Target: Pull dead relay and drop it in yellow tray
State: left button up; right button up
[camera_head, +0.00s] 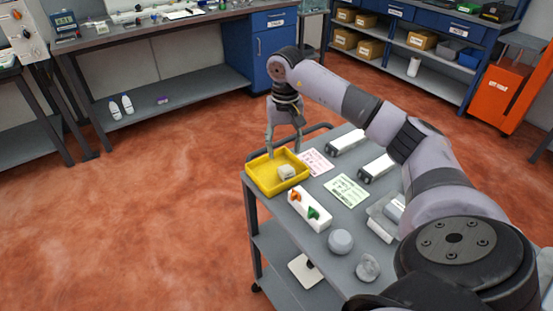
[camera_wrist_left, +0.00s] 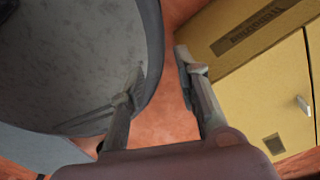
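The yellow tray (camera_head: 262,183) sits at the far left corner of the grey cart top. A small cream block (camera_head: 287,172), perhaps the dead relay, lies in it toward its right side. My right gripper (camera_head: 284,153) points down over the tray's back part, fingers spread, with nothing seen between them. It is behind and above the block, apart from it. My left gripper is outside the head view.
The cart (camera_head: 335,222) holds a pink sheet (camera_head: 315,162), a green sheet (camera_head: 347,189), a white block with orange and green parts (camera_head: 309,209), and other white and grey parts. A yellow cabinet (camera_wrist_left: 262,85) stands right of my left gripper. Red floor (camera_head: 150,200) is clear left of the cart.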

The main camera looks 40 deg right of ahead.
jog(key=shift+o, duration=0.2)
jog(key=shift+r, duration=0.1)
notch_tip(320, 180, up, 12)
dwell(0.5)
dwell(0.5)
